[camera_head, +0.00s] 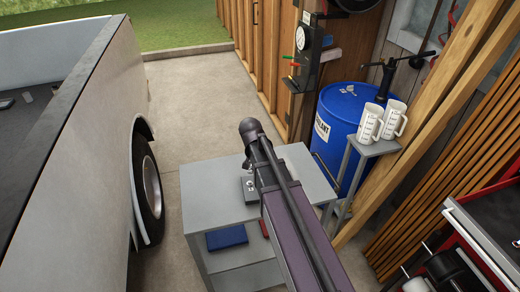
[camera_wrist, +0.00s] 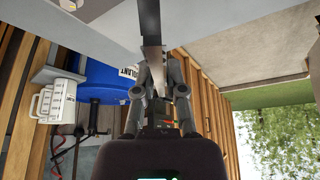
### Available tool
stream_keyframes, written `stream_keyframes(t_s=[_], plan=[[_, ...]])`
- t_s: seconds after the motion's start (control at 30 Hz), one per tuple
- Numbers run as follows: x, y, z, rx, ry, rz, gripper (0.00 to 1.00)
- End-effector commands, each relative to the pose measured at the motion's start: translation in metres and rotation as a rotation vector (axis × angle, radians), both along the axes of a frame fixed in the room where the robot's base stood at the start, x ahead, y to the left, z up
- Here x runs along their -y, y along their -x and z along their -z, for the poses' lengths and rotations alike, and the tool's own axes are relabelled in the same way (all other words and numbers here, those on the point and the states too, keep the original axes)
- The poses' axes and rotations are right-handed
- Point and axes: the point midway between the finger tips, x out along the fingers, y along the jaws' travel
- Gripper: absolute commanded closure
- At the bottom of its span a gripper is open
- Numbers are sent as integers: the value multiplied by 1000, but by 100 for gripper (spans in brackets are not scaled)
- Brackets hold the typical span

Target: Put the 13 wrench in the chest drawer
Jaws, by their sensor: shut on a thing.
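In the wrist view my gripper (camera_wrist: 156,72) is shut on a long, narrow grey metal thing, which looks like the wrench (camera_wrist: 150,25). It runs from between the fingers out past the top edge of the picture, so its far end is hidden and I cannot read a size on it. In the head view my arm hides the fingers and the wrench, above or near the grey cart (camera_head: 202,205). A red tool chest (camera_head: 476,246) stands at the right edge, cut off by the picture; I cannot tell which drawer is open.
A blue barrel (camera_head: 340,118) stands behind. The cart's lower shelf holds a blue item (camera_head: 227,237). A white pickup (camera_head: 95,130) is at left, with clear concrete floor (camera_head: 190,100) beyond.

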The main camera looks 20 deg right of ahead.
Motion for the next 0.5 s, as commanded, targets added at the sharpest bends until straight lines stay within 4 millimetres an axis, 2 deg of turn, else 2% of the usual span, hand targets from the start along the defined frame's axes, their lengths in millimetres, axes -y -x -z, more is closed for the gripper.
stream_keyframes(t_s=[0.03, 0.5], plan=[[-3, 10, -18, 0, -2, -30, 100], [-31, 63, -98, 17, -2, -318, 100]])
